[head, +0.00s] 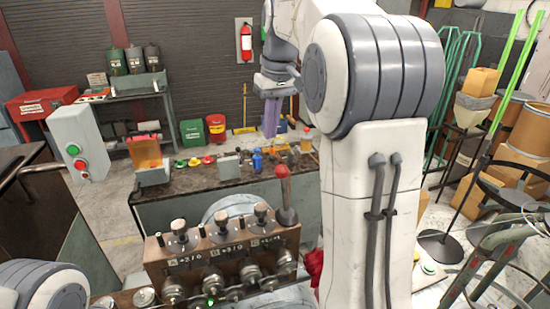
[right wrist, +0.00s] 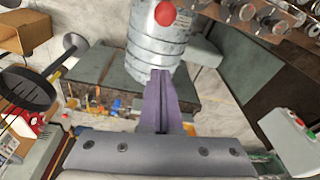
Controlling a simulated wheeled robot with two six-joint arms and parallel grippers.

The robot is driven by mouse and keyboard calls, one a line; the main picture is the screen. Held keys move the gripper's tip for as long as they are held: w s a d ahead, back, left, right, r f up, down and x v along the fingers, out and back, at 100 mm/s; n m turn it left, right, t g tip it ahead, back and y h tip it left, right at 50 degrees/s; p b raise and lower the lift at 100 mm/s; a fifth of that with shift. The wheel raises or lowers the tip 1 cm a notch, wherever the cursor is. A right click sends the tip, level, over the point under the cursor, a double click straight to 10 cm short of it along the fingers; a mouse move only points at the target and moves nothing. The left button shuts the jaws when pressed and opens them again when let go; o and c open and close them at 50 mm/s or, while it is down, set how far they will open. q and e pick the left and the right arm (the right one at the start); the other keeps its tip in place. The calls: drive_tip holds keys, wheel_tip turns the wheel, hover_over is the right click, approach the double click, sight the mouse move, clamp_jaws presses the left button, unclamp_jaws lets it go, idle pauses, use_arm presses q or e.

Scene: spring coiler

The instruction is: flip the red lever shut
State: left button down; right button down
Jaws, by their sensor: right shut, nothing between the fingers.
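The red lever is a red ball knob (head: 282,171) on a dark grey shaft (head: 287,205). It stands nearly upright at the right end of the brown coiler block (head: 225,255) in the head view. Its red knob also shows in the right wrist view (right wrist: 166,14), in front of a grey drum. My right gripper (head: 270,135) has purple fingers pointing down, pressed together and empty. In the head view it appears above and slightly left of the knob, apart from it. In the right wrist view the fingertips (right wrist: 160,74) overlap the drum's lower part, below the knob.
A dark bench (head: 210,180) with small coloured parts stands behind the coiler. A grey box with green and red buttons (head: 78,142) is at left. A black round pan-like thing (right wrist: 27,92) is at left in the right wrist view. Clear floor (head: 112,200) shows at left.

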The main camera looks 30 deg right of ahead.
sight(284, 186)
wheel_tip(284, 186, down, 7)
drive_tip(key=s+p, duration=0.2)
drive_tip(key=s, duration=0.1)
drive_tip(key=shift+a+r+p, duration=0.2)
drive_tip(key=shift+p, duration=0.1)
drive_tip(key=shift+w, duration=0.1)
drive_tip(key=shift+a, duration=0.1)
